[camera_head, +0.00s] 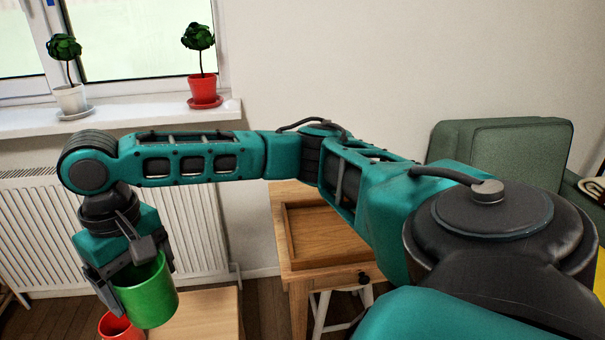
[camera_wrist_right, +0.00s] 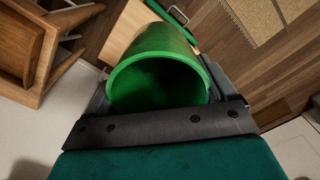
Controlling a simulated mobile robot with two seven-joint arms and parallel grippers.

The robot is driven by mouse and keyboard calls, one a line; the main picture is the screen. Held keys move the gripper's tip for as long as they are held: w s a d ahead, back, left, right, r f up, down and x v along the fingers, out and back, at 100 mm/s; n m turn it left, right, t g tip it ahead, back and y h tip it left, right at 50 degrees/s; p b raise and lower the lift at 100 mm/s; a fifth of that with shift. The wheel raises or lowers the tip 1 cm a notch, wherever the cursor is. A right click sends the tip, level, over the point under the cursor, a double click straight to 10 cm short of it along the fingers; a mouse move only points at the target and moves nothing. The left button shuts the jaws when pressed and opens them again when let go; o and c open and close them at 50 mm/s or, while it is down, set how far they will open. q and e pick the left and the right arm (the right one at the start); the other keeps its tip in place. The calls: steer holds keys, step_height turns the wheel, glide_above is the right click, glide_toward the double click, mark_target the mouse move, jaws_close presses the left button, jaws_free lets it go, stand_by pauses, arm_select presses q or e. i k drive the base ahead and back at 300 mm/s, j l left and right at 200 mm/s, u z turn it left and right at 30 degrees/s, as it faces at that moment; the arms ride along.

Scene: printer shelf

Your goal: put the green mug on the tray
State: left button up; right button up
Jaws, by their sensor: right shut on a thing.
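The green mug (camera_head: 153,304) is held between the fingers of my right gripper (camera_head: 141,284) at the lower left of the head view. In the right wrist view the mug (camera_wrist_right: 158,58) fills the space between the fingers, with its open rim facing the camera. A brown wooden tray (camera_head: 322,236) rests on a small wooden table at the middle of the head view. The mug is well to the left of the tray. My left gripper is out of view.
A red mug (camera_head: 118,326) is partly hidden below the green mug, by a light wooden table (camera_head: 213,312). A radiator (camera_head: 40,232) and potted plants on the windowsill (camera_head: 150,116) are behind. A green armchair (camera_head: 505,150) stands at the right. The tray looks empty where visible.

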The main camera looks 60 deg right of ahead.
mark_target(350, 232)
steer(key=z, duration=0.95)
steer(key=i+l, duration=0.15)
steer(key=l, duration=0.15)
steer(key=i+l+z, duration=0.15)
steer(key=l, duration=0.2)
steer(key=i+l, duration=0.15)
steer(key=l, duration=0.15)
